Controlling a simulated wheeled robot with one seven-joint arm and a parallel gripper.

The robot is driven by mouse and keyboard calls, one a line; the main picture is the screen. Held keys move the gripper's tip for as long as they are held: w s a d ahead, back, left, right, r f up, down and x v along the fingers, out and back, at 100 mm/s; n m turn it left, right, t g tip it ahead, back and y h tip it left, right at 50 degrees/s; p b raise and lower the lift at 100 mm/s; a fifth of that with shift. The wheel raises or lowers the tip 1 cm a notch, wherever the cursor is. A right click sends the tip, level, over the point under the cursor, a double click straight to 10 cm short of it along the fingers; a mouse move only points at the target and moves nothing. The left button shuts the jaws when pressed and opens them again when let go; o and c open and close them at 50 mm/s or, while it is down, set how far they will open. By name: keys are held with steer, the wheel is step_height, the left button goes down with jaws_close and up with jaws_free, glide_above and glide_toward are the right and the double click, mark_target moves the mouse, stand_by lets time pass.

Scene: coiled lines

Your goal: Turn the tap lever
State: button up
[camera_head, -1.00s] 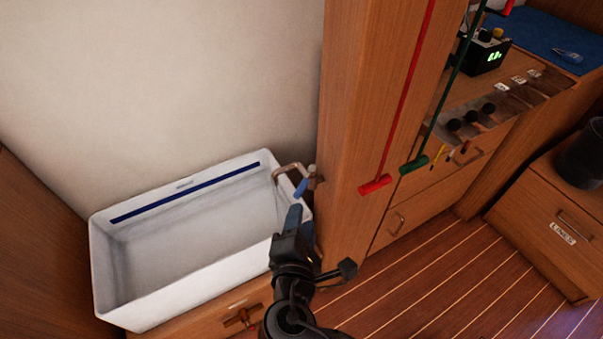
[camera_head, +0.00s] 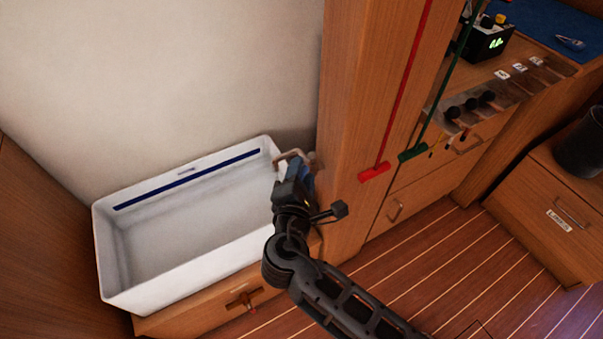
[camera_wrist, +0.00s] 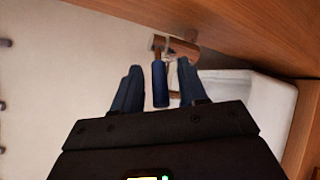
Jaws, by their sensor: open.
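The tap (camera_head: 289,154) has a bronze-coloured spout and is mounted on the side of the wooden post, over the right end of a white basin (camera_head: 110,262). In the wrist view the tap body (camera_wrist: 181,47) shows with its blue lever (camera_wrist: 160,84) pointing toward me. My gripper (camera_head: 300,168) is at the tap, and its blue fingers cover the lever in the head view. In the wrist view my gripper (camera_wrist: 162,72) is open, with one finger on each side of the lever. Gaps show between the fingers and the lever.
The wooden post (camera_head: 350,110) stands close to the right of my gripper. A cabinet with a wooden latch (camera_head: 243,299) is under the basin. Striped floor is clear at lower right.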

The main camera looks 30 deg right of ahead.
jaws_close()
stand_by(0.4)
